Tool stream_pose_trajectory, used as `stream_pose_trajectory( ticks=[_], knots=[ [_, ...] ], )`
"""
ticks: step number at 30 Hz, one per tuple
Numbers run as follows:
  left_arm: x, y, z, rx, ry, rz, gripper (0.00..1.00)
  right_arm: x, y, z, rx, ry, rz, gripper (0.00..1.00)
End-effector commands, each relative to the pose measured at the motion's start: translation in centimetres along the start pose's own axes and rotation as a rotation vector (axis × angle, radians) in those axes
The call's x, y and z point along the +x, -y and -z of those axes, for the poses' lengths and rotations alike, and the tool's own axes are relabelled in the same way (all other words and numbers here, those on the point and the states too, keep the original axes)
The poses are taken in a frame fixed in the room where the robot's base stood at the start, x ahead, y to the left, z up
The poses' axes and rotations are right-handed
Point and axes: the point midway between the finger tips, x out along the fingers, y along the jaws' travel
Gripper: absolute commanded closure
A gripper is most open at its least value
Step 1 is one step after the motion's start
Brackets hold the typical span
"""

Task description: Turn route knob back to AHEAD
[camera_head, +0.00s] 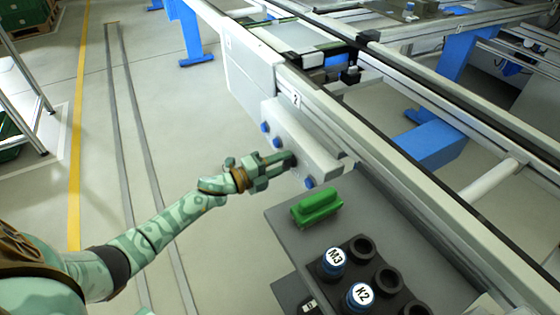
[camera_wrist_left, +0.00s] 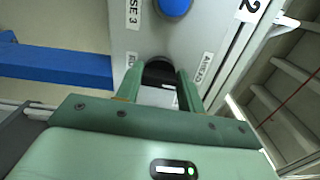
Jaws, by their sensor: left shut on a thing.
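The route knob (camera_wrist_left: 158,72) is a dark, rounded knob on a pale control box (camera_head: 310,148). In the left wrist view it sits between my two fingers, with the label AHEAD (camera_wrist_left: 204,68) on the right and a partly hidden label on the left. My left gripper (camera_head: 285,161) is shut on the knob, reaching the box face from the left in the head view. The fingers hide part of the knob, so I cannot tell which way it points. My right gripper is not in view.
Blue buttons (camera_head: 277,143) sit beside the knob on the box. The conveyor rail (camera_head: 385,165) runs behind.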

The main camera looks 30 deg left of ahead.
Motion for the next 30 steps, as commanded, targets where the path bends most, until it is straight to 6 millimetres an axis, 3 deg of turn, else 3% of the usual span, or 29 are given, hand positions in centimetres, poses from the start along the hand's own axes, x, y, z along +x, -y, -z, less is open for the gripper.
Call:
stream_pose_trajectory(
  ticks=[21, 22, 24, 30],
  knots=[
    [-0.07, -0.18, -0.04, -0.084, 0.001, -0.003, 0.84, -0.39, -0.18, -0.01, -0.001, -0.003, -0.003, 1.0],
    [-0.07, -0.18, -0.04, -0.084, 0.001, -0.003, 0.59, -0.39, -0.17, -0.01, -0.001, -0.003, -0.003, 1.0],
    [-0.06, -0.17, -0.03, -0.084, 0.001, -0.003, 0.4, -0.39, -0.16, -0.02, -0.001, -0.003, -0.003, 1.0],
    [-0.03, -0.11, -0.02, -0.082, 0.001, -0.001, 0.4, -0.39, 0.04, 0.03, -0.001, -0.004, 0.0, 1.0]
  ],
)
